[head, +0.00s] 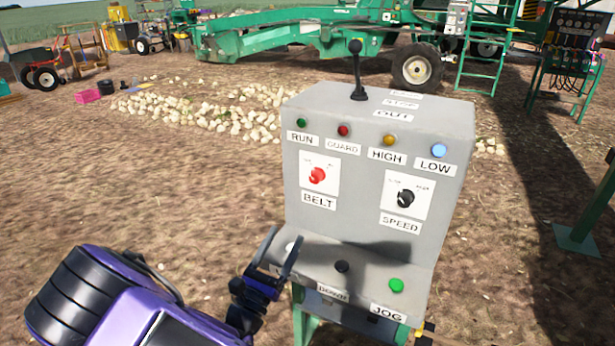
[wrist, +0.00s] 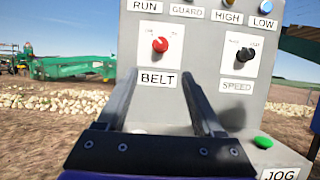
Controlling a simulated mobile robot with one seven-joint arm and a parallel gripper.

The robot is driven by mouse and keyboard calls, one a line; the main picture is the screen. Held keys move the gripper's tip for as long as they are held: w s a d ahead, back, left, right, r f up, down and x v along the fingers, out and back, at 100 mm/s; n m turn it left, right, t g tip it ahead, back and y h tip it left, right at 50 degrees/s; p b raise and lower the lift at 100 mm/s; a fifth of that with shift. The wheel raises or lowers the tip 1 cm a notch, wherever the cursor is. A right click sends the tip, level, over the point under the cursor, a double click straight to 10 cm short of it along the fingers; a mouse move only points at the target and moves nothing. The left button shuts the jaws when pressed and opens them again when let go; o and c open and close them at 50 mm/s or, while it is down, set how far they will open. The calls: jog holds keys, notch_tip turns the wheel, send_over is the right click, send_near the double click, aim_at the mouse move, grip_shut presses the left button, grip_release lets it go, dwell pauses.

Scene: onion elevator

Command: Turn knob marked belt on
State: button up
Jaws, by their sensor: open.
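The red BELT knob (head: 317,175) sits on a white plate at the left of the grey control box's upright face (head: 340,230). It also shows in the wrist view (wrist: 160,44), above the BELT label and beyond my fingertips. The tick marks around it are too small to read. My gripper (head: 278,246) is open and empty, in front of the box and lower than the knob. In the wrist view its two fingers (wrist: 158,80) stand apart on either side of the BELT label, with the knob above and between them. My gripper is not touching the knob.
The black SPEED knob (head: 405,198) is right of BELT. RUN, GUARD, HIGH and LOW lamps line the top. A black lever (head: 357,75) stands on the box. The lower ledge has a black button (head: 342,267) and a green JOG button (head: 396,285). Onions (head: 215,110) lie behind.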

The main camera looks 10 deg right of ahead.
aim_at(313, 182)
jog(key=x, duration=1.7)
jog(key=shift+s, duration=0.1)
grip_shut()
